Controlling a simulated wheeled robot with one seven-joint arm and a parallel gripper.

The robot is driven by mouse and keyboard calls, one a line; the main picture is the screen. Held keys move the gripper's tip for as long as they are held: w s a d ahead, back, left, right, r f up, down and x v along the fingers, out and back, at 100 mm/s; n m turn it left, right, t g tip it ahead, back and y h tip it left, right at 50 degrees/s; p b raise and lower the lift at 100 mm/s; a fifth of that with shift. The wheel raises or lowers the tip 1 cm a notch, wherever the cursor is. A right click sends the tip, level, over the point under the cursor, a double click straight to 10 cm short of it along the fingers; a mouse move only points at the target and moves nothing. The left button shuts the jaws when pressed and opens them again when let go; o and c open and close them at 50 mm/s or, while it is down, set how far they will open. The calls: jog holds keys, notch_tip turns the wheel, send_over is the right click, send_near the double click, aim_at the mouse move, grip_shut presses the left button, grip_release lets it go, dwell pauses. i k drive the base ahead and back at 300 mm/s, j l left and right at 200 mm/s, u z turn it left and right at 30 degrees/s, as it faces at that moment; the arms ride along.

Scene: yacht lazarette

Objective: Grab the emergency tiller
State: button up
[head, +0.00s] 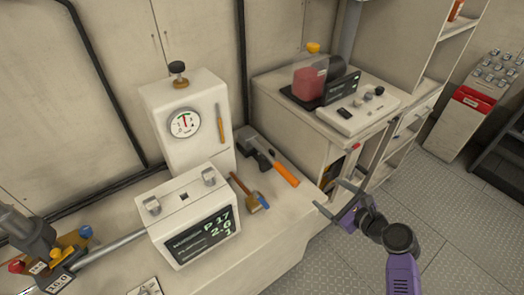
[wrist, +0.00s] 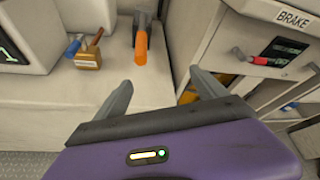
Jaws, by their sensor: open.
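A tool with an orange handle (head: 285,174) and a dark grey head lies on the white bench top in the head view; it looks most like the emergency tiller, though no label confirms this. Its handle points toward the bench's front right edge. In the wrist view the orange handle (wrist: 141,48) shows ahead, between the lines of the two fingers. My gripper (head: 328,193) is open and empty, right of the handle's end and apart from it. Its two grey fingers also show in the wrist view (wrist: 161,76).
A wooden mallet (head: 246,191) with a blue-ended tool lies left of the orange handle. A display box (head: 190,215) and a gauge cabinet (head: 187,120) stand on the bench. A cabinet marked BRAKE (wrist: 262,30) stands right. Open metal floor (head: 440,220) lies at right.

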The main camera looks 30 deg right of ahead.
aim_at(248, 139)
jog(key=i, duration=0.95)
